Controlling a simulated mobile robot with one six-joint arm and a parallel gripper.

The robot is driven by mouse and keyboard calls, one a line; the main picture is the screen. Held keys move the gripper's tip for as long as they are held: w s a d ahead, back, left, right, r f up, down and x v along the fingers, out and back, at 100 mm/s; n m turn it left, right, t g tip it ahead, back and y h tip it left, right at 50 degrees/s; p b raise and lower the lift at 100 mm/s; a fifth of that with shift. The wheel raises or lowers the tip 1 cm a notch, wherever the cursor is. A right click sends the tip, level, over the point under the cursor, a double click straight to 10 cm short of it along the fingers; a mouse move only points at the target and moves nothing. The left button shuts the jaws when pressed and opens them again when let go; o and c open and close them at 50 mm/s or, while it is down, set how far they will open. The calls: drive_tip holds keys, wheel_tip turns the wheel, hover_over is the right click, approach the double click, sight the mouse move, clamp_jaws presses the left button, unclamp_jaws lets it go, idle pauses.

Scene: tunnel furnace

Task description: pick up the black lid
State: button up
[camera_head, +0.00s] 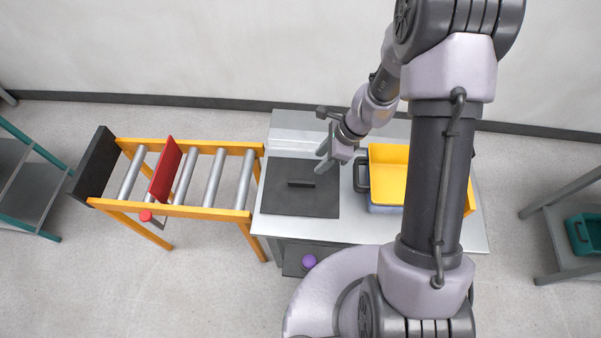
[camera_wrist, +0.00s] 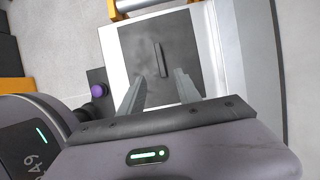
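The black lid (camera_head: 301,201) is a flat dark square with a raised bar handle (camera_head: 301,183) in its middle. It lies on the left part of the grey metal table top. In the wrist view the lid (camera_wrist: 140,48) shows ahead of the fingers, with its handle (camera_wrist: 160,60) upright in the picture. My gripper (camera_head: 321,160) is above the table, to the upper right of the handle and apart from it. In the wrist view my gripper (camera_wrist: 157,83) has its two fingers spread with nothing between them.
A yellow-lined bin (camera_head: 388,178) with a dark handle stands right of the lid, partly behind my arm. A roller conveyor (camera_head: 200,210) with a yellow frame and a red plate (camera_head: 165,170) stands on the left. A purple button (camera_head: 309,261) sits at the table's front.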

drive_tip(key=b, duration=0.3)
hover_over(303, 181)
drive_tip(key=d, duration=0.2)
drive_tip(key=f, duration=0.9)
drive_tip(key=shift+s+a, duration=0.25)
drive_tip(key=shift+s, duration=0.15)
drive_tip(key=b+x, duration=0.1)
drive_tip(key=x, duration=0.2)
drive_tip(key=b+x, duration=0.1)
drive_tip(key=x, duration=0.1)
drive_tip(key=shift+w+d+f+b, duration=0.15)
drive_tip(key=shift+d+b, duration=0.15)
clamp_jaws()
